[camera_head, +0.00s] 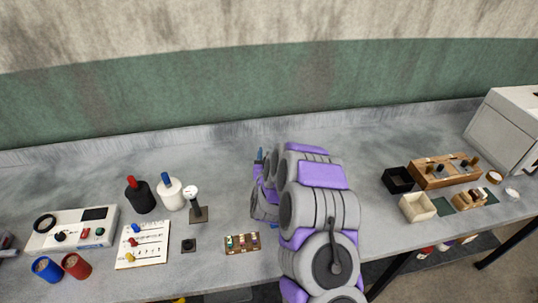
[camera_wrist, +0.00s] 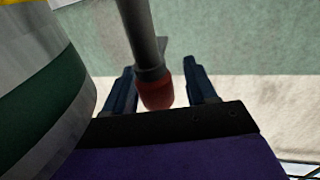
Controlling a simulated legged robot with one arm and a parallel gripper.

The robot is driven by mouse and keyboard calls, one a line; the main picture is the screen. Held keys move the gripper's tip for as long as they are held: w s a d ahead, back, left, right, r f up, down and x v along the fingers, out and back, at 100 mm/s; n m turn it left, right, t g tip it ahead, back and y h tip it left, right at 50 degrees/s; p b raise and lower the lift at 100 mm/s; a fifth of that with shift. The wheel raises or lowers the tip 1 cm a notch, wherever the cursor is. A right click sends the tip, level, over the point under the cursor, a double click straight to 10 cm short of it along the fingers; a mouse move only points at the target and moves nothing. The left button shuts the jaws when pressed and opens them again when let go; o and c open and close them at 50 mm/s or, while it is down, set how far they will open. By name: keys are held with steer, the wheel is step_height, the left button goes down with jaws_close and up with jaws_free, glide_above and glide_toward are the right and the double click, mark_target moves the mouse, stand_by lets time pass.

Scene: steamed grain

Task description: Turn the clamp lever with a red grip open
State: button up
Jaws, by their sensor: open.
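The clamp lever shows in the wrist view as a dark grey rod (camera_wrist: 138,30) coming down from the top edge, with a red grip (camera_wrist: 155,94) on its end. My gripper (camera_wrist: 160,68) is open, with one dark blue finger on each side of the red grip. Gaps show between the grip and both fingers, the right one seeming a little wider; I cannot tell if either touches. In the head view, my arm hides the lever, and only a bit of my gripper (camera_head: 260,157) shows.
A large rounded grey body with a green band (camera_wrist: 62,85) fills the wrist view's left side. On the grey bench (camera_head: 95,175), bottles, a panel and small boards stand left of my arm. Boxes and a wooden block (camera_head: 436,174) stand right. Bare bench lies behind my arm.

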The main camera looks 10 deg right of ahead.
steer(key=p+v, duration=0.9)
steer(key=v, duration=0.8)
steer(key=shift+s, duration=0.15)
steer(key=shift+f, duration=0.1)
stand_by(0.5)
